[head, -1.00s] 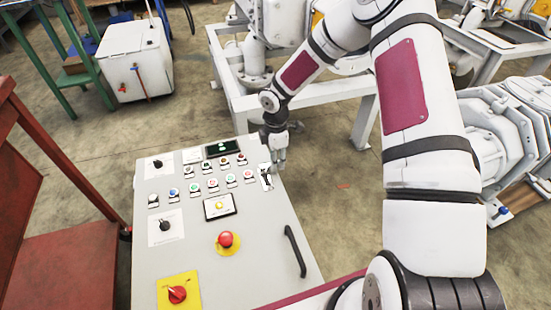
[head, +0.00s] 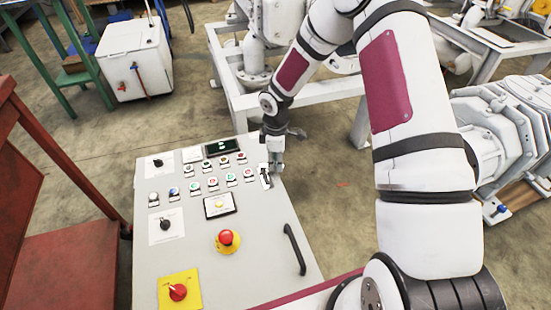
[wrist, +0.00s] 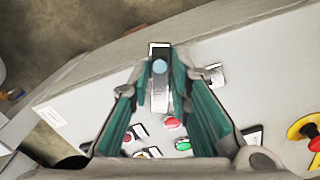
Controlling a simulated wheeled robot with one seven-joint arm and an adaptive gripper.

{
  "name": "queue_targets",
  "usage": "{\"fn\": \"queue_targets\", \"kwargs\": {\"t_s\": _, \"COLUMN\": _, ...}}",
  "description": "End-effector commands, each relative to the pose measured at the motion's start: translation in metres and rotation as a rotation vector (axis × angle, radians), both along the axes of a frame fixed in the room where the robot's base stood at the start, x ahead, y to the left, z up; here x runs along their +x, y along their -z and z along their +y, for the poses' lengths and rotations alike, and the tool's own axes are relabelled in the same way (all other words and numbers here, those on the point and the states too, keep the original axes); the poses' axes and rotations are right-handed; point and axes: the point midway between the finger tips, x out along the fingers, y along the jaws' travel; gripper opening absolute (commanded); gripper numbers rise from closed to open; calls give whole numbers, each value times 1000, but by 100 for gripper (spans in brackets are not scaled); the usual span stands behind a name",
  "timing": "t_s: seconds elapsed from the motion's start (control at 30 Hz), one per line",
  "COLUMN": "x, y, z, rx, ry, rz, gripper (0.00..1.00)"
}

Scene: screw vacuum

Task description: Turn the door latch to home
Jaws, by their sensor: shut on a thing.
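The door latch (head: 265,182) is a small dark and silver piece at the right edge of the grey control panel (head: 262,250), near its upper corner. In the wrist view the latch (wrist: 159,68) shows as a silver bar with a round bluish end, between the fingers. My gripper (head: 275,164) is right above the latch in the head view. In the wrist view my gripper (wrist: 168,75) has its two green-padded fingers closed on the latch. The lower part of the latch is partly hidden by the fingers.
Several coloured push buttons (head: 212,182) lie just left of the latch. A red emergency stop (head: 227,239) and a black door handle (head: 294,249) are lower on the panel. A white machine frame (head: 232,90) stands behind, and a red bench (head: 55,225) stands at left.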

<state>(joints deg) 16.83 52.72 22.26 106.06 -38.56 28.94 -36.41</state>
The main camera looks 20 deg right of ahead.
Motion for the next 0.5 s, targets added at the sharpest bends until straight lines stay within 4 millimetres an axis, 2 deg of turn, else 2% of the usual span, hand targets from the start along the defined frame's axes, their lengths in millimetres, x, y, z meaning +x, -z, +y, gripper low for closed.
{"fn": "queue_targets", "kwargs": {"t_s": 0.5, "x": -14, "y": 0, "z": 11, "rx": -2, "ry": 491, "rz": 0, "gripper": 0}}
